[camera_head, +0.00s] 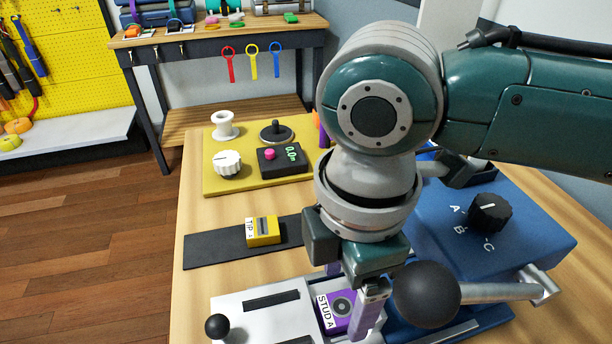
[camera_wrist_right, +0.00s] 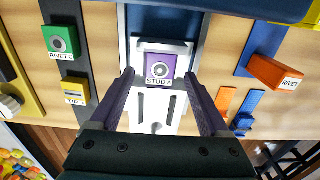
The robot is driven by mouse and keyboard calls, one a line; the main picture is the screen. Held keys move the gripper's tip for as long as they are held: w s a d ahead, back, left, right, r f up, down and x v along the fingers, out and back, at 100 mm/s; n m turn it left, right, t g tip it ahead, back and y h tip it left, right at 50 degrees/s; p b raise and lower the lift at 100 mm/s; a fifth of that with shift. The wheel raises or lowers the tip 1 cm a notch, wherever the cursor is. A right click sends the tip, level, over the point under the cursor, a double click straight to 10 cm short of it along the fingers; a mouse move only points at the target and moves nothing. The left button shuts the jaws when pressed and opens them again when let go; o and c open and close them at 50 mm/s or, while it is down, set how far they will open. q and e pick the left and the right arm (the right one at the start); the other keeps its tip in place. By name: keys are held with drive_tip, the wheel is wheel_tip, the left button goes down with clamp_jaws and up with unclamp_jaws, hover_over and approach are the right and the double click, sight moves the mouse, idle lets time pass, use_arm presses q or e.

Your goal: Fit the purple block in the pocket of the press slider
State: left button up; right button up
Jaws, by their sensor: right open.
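The purple block (camera_head: 335,314), labelled STUD A with a round dark stud on top, sits at the pocket of the white press slider (camera_head: 236,301). In the right wrist view the purple block (camera_wrist_right: 160,66) has white slider walls (camera_wrist_right: 139,46) around it and looks level; how deep it sits I cannot tell. My right gripper (camera_head: 352,290) is open over the block. Its fingers, which show in the right wrist view (camera_wrist_right: 158,78), are spread to either side of the block, apart from it. My left gripper is not in view.
The blue press (camera_head: 430,222) has an A-B-C knob (camera_head: 490,212) and a ball-ended lever (camera_head: 427,294) close to my right gripper. A yellow TIP block (camera_head: 263,231) lies on a dark strip. The wrist view shows a green RIVET C block (camera_wrist_right: 60,42) and an orange RIVET block (camera_wrist_right: 274,72).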

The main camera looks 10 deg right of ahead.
sight(342, 307)
wheel_tip(342, 307, up, 13)
drive_tip(key=p, duration=0.2)
drive_tip(key=shift+r, duration=0.15)
drive_tip(key=shift+r, duration=0.1)
idle(0.3)
